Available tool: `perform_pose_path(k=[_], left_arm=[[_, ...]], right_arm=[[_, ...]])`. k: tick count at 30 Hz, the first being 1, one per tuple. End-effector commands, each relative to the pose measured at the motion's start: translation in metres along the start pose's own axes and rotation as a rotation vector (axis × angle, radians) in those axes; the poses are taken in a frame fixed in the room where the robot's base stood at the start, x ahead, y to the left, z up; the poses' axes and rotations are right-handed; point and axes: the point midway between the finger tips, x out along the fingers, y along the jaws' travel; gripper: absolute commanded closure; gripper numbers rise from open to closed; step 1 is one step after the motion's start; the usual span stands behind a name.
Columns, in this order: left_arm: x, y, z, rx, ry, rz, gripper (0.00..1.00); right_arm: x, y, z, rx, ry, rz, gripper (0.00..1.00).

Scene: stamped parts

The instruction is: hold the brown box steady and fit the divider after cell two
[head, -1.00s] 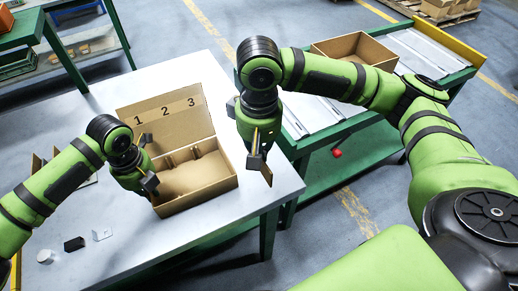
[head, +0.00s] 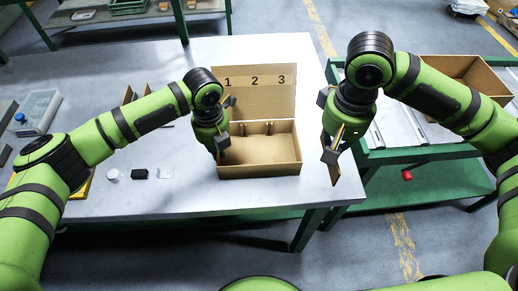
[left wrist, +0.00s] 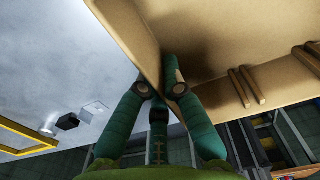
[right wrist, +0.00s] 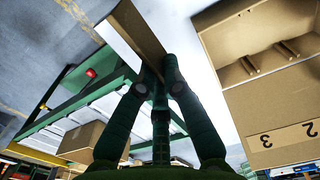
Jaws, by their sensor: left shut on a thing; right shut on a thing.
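The brown box (head: 262,170) stands open on the table, its raised lid (head: 254,107) marked 1, 2, 3 above the cells. Slot ribs (head: 268,128) show on its inner back wall. My left gripper (head: 222,143) is shut on the box's left wall, which also shows between its fingers in the left wrist view (left wrist: 140,40). My right gripper (head: 335,140) is shut on the brown divider (head: 335,172) and holds it in the air to the right of the box, apart from it. The divider's panel also shows in the right wrist view (right wrist: 140,30).
A white round piece (head: 112,175), a black block (head: 140,174) and a clear piece (head: 165,173) lie left of the box. A green-framed conveyor with another open carton (head: 455,72) stands at right. The table's front edge is close before the box.

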Motion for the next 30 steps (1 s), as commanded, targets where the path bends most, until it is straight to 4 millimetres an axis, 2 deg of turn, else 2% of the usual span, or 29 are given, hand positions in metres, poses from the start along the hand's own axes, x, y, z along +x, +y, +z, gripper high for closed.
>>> perform_pose_path(k=[7, 10, 21, 25, 30], left_arm=[[0.001, 0.001, -0.001, 0.0, 0.003, 0.002, 1.0], [0.001, 0.001, -0.001, 0.0, 0.003, 0.002, 1.0], [0.001, 0.001, -0.001, 0.0, 0.002, 0.002, 1.0], [0.001, 0.001, -0.001, -0.001, 0.002, 0.002, 1.0], [0.001, 0.001, -0.001, -0.001, 0.002, 0.003, 1.0]], right_arm=[[0.0, -0.001, -0.001, 0.0, 0.0, -0.001, 1.0], [-0.001, -0.009, -0.009, 0.001, -0.001, -0.008, 1.0], [-0.012, -0.088, -0.081, 0.007, -0.005, -0.017, 1.0], [-0.015, -0.104, -0.093, 0.01, -0.001, -0.007, 1.0], [-0.016, -0.11, -0.099, 0.012, 0.002, -0.001, 1.0]])
